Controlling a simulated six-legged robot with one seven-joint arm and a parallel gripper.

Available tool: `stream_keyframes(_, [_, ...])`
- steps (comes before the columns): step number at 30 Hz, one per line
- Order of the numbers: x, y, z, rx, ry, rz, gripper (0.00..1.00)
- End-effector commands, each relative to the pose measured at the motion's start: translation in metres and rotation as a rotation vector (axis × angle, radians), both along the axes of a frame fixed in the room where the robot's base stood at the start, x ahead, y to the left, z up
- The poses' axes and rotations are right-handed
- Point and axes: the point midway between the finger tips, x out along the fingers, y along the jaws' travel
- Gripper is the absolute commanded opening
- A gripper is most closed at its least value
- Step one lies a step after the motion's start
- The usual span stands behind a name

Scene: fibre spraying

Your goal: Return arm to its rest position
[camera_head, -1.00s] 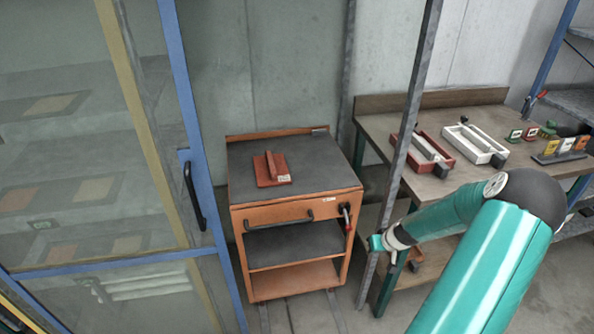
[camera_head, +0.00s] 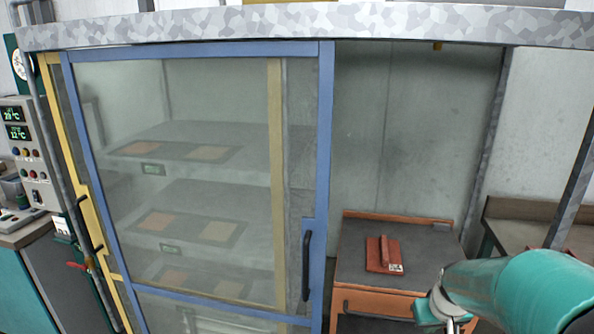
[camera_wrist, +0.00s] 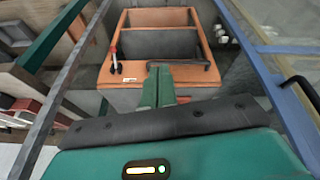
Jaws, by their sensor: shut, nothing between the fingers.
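My teal arm reaches in from the lower right of the head view. The end of it, near the bottom edge in front of the orange cart (camera_head: 380,304), shows only in part. In the wrist view my gripper (camera_wrist: 160,84) has its two green fingers together with nothing between them. It points toward the orange cart (camera_wrist: 128,72), whose front edge and handle lie just beyond the fingertips in the picture. I cannot tell the distance to the cart.
A glass cabinet with a blue-framed sliding door (camera_head: 325,150) fills the left and middle. A red plate with a handle (camera_head: 383,255) lies on the cart top. A workbench (camera_head: 525,208) stands at the right. Metal posts (camera_head: 487,150) stand close by. A control panel (camera_head: 25,150) is at far left.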

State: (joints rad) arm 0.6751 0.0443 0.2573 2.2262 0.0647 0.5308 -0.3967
Motion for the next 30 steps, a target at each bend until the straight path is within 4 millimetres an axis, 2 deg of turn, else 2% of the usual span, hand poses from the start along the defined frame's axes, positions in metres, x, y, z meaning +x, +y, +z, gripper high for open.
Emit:
stream_keyframes(1, [-0.005, 0.019, 0.018, -0.015, -0.011, 0.017, 0.0])
stream_keyframes(6, [-0.03, 0.07, 0.061, -0.032, -0.039, 0.037, 0.0])
stream_keyframes(11, [-0.063, 0.112, 0.094, -0.028, -0.075, 0.054, 0.0])
stream_keyframes(15, [-0.097, 0.144, 0.116, -0.003, -0.111, 0.069, 0.0])
stream_keyframes(18, [-0.121, 0.161, 0.126, 0.022, -0.134, 0.08, 0.0])
stream_keyframes(22, [-0.143, 0.174, 0.132, 0.052, -0.153, 0.09, 0.0])
stream_keyframes(25, [-0.152, 0.178, 0.134, 0.064, -0.157, 0.093, 0.0])
stream_keyframes(30, [-0.153, 0.179, 0.133, 0.067, -0.156, 0.091, 0.0])
